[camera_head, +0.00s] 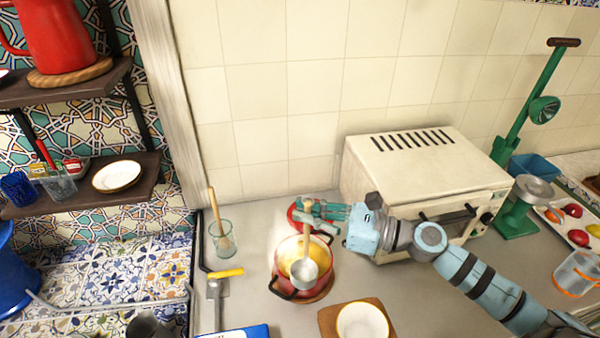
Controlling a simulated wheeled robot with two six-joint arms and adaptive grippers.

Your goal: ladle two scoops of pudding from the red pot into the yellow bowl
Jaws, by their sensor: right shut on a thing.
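The red pot (277,282) stands on the counter with yellow pudding (291,252) inside. A ladle (304,271) with a grey metal bowl and a wooden handle is held over the pot, its bowl overlapping the pudding in the picture. I cannot tell whether the ladle touches the pudding or holds any. My right gripper (318,217) reaches in from the right and is shut on the ladle's handle. The bowl (361,322), pale inside with a yellowish rim, sits on a wooden board in front, to the right of the pot. My left gripper is not in view.
A cream toaster oven (400,165) stands behind my right arm. A red lid-like object (296,214) lies behind the pot. A glass with a wooden utensil (222,240) and a yellow-handled tool (222,274) are left of the pot.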

